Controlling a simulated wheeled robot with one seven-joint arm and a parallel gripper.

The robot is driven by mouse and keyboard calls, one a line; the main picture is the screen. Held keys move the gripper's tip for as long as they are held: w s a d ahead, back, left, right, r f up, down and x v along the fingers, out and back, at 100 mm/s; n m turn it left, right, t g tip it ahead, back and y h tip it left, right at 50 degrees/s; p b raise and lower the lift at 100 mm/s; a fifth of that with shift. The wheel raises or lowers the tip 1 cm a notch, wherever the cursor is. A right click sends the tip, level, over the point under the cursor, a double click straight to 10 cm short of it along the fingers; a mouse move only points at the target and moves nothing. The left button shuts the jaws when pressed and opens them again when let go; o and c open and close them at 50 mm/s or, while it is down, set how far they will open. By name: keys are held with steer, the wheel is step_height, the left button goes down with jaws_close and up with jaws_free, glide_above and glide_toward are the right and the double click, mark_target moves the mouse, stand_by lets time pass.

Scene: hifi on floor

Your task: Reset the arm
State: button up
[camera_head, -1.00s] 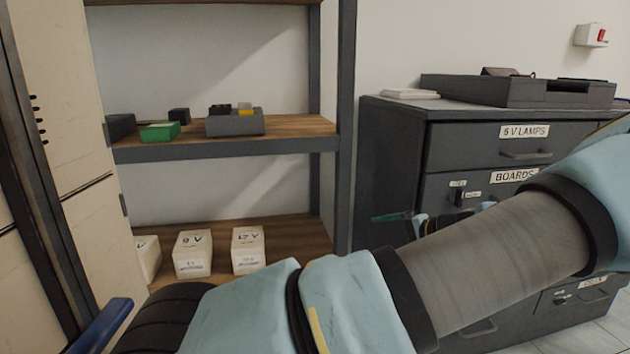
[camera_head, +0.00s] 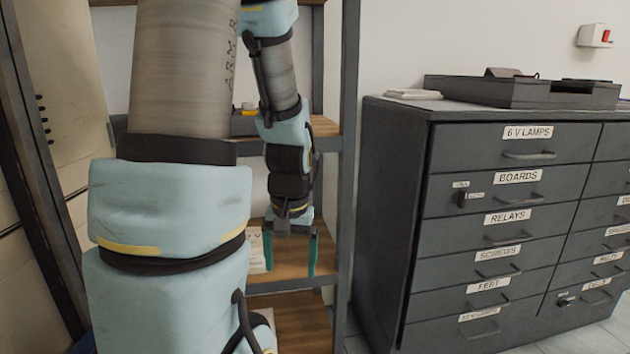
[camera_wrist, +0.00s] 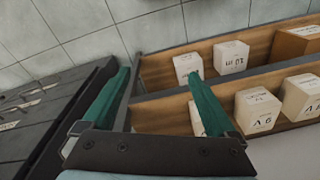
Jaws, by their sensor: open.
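My gripper (camera_head: 291,254) hangs pointing down in front of the wooden shelf unit in the head view. Its two green fingers are spread wide apart with nothing between them. In the wrist view my gripper (camera_wrist: 160,85) is also open and empty, with the shelves and floor beyond it. My arm is folded up and stands large in the left half of the head view, hiding much of the shelves.
A dark drawer cabinet (camera_head: 390,220) with labelled drawers stands to the right, with a grey tray (camera_head: 480,90) on top. White boxes (camera_wrist: 257,108) sit on the shelves. A shelf post (camera_head: 347,180) stands just right of my gripper. Tiled floor (camera_wrist: 90,25) shows beyond.

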step_height(320, 180, up, 22)
steer(key=s+a+p, duration=0.1)
steer(key=s+p, duration=0.1)
steer(key=p, duration=1.8)
steer(key=shift+s+a+r+n+t+h, duration=0.2)
steer(key=shift+a+n+t+h, duration=0.1)
steer(key=shift+a+n, duration=0.1)
steer(key=shift+f, duration=0.1)
steer(key=shift+c, duration=0.2)
